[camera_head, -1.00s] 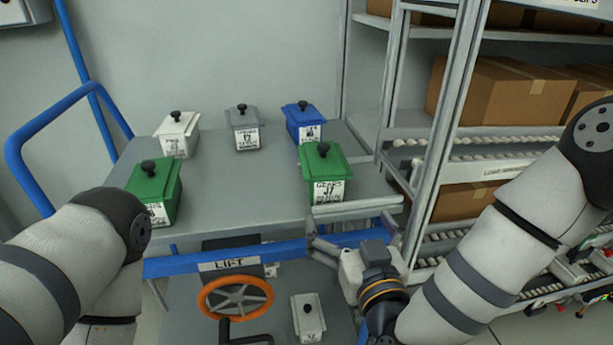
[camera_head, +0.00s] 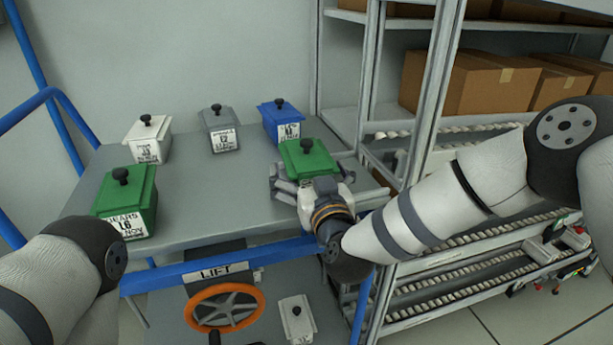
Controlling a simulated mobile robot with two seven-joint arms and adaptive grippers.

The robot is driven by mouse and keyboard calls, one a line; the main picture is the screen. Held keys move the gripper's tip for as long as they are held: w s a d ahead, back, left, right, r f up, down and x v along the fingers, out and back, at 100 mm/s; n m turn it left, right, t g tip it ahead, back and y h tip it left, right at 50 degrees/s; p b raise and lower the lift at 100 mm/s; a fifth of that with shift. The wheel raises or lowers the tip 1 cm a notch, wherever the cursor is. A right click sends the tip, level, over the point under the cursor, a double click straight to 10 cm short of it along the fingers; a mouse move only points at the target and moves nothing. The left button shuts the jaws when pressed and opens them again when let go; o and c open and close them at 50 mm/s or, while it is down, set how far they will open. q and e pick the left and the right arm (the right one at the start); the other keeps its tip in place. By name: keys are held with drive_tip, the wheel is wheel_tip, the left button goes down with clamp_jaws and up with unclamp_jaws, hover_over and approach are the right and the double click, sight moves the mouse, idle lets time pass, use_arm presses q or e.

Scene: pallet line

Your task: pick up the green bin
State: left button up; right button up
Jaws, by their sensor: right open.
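A green bin (camera_head: 307,155) with a black knob on its lid stands near the right edge of the grey cart top (camera_head: 215,195). My right gripper (camera_head: 303,190) is open at the front of this bin, its fingers spread low around the bin's front part. The gripper hides the bin's label and lower front; whether a finger touches it I cannot tell. A second green bin (camera_head: 140,198), with a label reading GEARS, stands at the left front of the cart top. My left arm shows at the lower left, but its gripper is out of view.
A white bin (camera_head: 148,138), a grey bin (camera_head: 220,130) and a blue bin (camera_head: 281,120) stand along the back of the cart top. An orange handwheel (camera_head: 224,307) and a small white bin (camera_head: 296,320) are below. A shelf rack (camera_head: 425,130) with cartons (camera_head: 490,80) stands at right.

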drive_tip(key=shift+r, duration=0.1)
drive_tip(key=shift+r, duration=0.1)
drive_tip(key=c, duration=2)
